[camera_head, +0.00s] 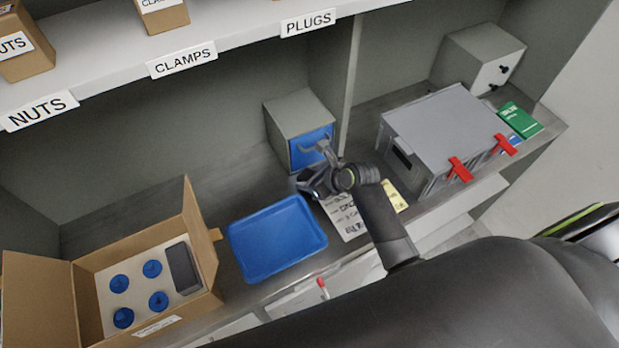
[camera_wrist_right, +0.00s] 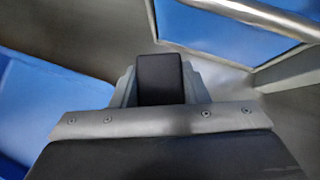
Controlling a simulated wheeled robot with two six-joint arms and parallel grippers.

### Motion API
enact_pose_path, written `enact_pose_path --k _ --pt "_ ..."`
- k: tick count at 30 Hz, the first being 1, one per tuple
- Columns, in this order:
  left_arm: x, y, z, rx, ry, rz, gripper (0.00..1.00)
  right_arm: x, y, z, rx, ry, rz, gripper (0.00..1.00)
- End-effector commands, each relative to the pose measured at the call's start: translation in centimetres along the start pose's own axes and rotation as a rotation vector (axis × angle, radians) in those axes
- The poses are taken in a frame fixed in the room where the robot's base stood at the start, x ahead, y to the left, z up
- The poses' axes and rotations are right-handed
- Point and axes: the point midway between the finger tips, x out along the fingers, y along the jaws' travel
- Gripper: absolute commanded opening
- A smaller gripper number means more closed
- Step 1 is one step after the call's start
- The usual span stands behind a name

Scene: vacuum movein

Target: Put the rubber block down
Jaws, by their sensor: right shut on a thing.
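My right gripper (camera_head: 316,184) is low over the shelf counter, between the blue tray (camera_head: 275,239) and the grey cabinet with the blue front (camera_head: 312,147). It is shut on the rubber block (camera_wrist_right: 160,78), a small black block that shows between the grey jaws in the right wrist view. In the head view the block is hard to tell from the dark gripper. From these views I cannot tell whether the block touches the counter. My left gripper is not in view.
An open cardboard box (camera_head: 207,248) at left holds blue round parts and a dark grey slab (camera_head: 183,268). A paper sheet (camera_head: 346,218) lies beside the gripper. A grey case (camera_head: 445,135) with red latches stands to the right. The labelled shelf (camera_head: 115,75) overhangs the back.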

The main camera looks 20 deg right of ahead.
Motion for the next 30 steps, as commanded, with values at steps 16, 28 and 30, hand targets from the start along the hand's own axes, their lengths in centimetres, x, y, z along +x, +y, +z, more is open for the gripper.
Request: enact_pose_path --k 16,28,30 --pt "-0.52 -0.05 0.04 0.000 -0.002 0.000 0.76 1.19 -0.13 -0.72 0.001 0.000 0.000 0.10" --pt "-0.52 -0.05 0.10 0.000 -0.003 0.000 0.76 1.19 -0.13 -0.74 0.001 0.000 -0.001 0.62" --pt "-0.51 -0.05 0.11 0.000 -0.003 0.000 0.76 1.16 -0.14 -0.70 0.001 0.000 -0.001 0.62"
